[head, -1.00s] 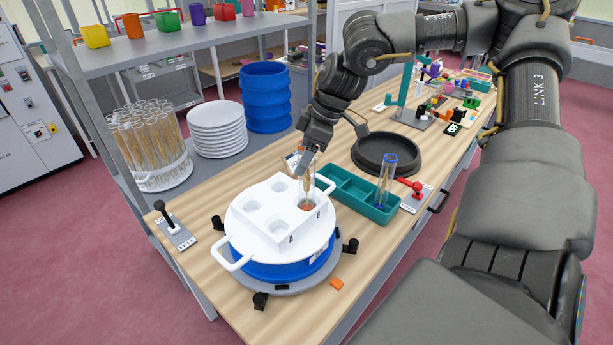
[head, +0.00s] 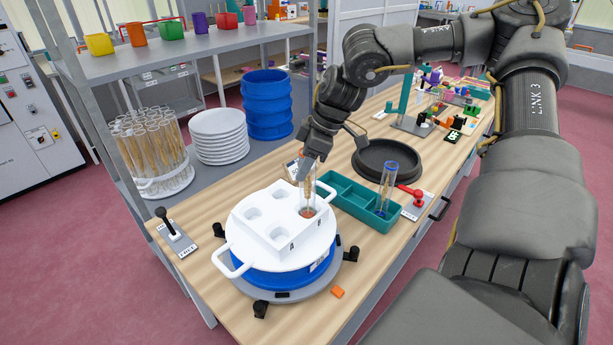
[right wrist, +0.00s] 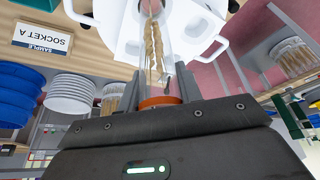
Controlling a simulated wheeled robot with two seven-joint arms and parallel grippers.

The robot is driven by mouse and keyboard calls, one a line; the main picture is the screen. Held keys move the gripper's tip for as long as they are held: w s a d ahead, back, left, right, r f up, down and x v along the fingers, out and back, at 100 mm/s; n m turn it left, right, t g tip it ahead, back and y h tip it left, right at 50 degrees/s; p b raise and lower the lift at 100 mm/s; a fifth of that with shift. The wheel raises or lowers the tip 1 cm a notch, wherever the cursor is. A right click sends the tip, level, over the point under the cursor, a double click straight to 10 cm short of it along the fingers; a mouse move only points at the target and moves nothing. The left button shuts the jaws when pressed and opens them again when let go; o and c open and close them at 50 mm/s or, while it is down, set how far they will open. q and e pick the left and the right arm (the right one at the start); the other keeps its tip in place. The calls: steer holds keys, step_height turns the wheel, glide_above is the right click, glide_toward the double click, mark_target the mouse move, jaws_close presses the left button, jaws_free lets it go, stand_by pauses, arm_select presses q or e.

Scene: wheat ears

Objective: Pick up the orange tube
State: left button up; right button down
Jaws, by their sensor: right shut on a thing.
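The orange tube (head: 309,199) is a clear tube with a wheat ear inside and an orange end. It stands upright at the back right socket of the white block (head: 264,236) on the round blue-sided device. My right gripper (head: 307,168) is shut on its upper part from above, and the gripper hides its top. In the right wrist view the tube (right wrist: 153,45) runs away from my fingers, with an orange ring (right wrist: 160,102) close to the gripper. Whether its lower end is clear of the socket cannot be told. My left gripper is not in view.
A teal tray (head: 346,194) is right of the device, with a blue-rimmed tube (head: 387,187) standing in it. A black round dish (head: 388,160) lies behind. A lever (head: 171,228) is at the table's left, an orange piece (head: 338,292) at front. Several tubes crowd a rack (head: 165,183).

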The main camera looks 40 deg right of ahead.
step_height(320, 180, up, 10)
steer(key=shift+b, duration=0.95)
steer(key=shift+s, duration=0.1)
